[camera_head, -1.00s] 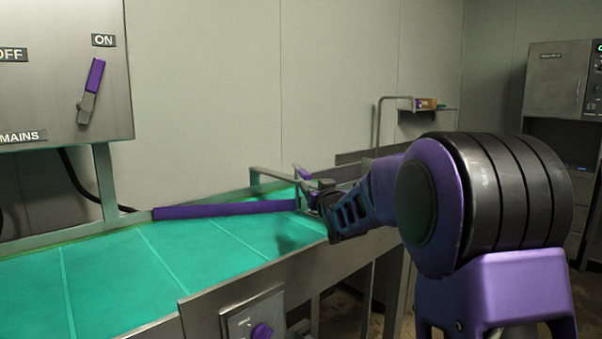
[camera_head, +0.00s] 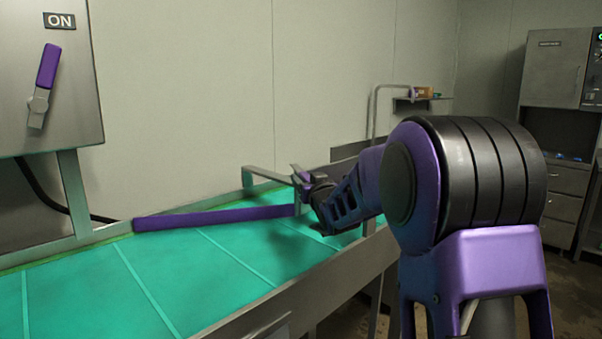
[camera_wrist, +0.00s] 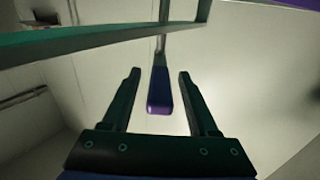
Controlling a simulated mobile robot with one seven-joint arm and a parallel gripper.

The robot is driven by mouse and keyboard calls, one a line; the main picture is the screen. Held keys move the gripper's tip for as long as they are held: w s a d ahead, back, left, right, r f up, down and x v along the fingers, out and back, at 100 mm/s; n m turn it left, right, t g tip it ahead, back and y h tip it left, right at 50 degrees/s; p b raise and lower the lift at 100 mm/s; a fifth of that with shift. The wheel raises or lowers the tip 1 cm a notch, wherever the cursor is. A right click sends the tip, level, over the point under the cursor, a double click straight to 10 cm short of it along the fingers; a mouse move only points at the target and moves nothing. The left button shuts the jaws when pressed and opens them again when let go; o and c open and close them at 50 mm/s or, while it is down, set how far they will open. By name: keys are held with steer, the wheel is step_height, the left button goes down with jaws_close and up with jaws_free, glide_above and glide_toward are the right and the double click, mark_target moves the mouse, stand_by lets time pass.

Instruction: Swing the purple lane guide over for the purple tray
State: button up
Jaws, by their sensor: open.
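The purple lane guide (camera_head: 215,218) is a long low bar lying slantwise over the teal conveyor belt. Its left end is by the far rail and its right end is near my gripper (camera_head: 311,187). A small upright purple handle (camera_head: 299,174) stands beside the gripper. In the wrist view my gripper (camera_wrist: 160,72) is open, and a purple handle (camera_wrist: 160,92) on a thin grey stem shows between its two fingers with gaps on both sides. Whether it is level with the fingertips in depth I cannot tell. No purple tray is visible.
The teal belt (camera_head: 150,265) is otherwise bare. A metal bracket (camera_head: 265,171) rises at the far rail. The near side rail (camera_head: 300,292) runs below my arm. A panel with a purple ON lever (camera_head: 48,66) stands left, and a steel cabinet (camera_head: 550,70) stands right.

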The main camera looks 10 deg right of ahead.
steer(key=shift+w, duration=0.4)
steer(key=shift+s, duration=0.1)
steer(key=shift+c, duration=0.3)
jaws_close()
steer(key=shift+r, duration=0.1)
stand_by(0.7)
